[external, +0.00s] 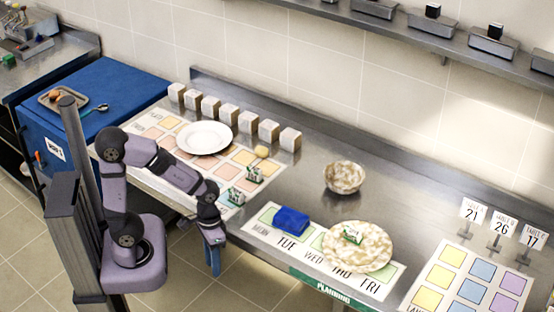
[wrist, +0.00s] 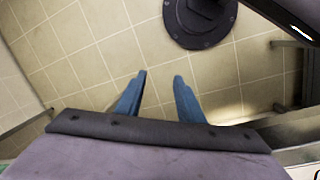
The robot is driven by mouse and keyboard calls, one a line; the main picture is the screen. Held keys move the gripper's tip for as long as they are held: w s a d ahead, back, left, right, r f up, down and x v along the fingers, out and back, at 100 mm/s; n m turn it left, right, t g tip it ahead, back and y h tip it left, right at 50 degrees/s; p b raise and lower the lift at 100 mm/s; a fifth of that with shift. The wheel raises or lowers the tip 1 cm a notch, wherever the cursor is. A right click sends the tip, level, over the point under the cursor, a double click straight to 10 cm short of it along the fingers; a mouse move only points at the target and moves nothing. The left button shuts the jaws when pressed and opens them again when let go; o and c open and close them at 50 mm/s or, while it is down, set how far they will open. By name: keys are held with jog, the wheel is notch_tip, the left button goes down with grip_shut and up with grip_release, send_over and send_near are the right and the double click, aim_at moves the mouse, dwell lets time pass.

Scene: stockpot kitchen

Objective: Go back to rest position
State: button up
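My gripper (external: 213,258) hangs over the front edge of the steel counter, with its blue fingers pointing down towards the floor. In the wrist view my gripper (wrist: 159,82) shows its two blue fingers apart, with only floor tiles between them. It is open and empty. My arm is bent low beside its base, at the left of the counter.
The steel counter (external: 300,192) holds a white plate (external: 204,137), a speckled bowl (external: 344,177), a speckled plate (external: 374,250), a blue cloth (external: 291,220) and several pale cubes (external: 268,130). A blue cabinet (external: 95,112) stands at the left. Open floor lies below my gripper.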

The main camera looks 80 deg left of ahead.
notch_tip(320, 180, up, 13)
jog(key=s+a+m+y+p, duration=0.1)
jog(key=a+m+y+p, duration=0.1)
jog(key=p, duration=1.2)
jog(key=shift+s+a+r+m, duration=0.2)
jog(key=shift+s+a+m, duration=0.15)
jog(key=shift+m, duration=0.35)
jog(key=shift+c, duration=0.4)
jog(key=shift+c, duration=0.8)
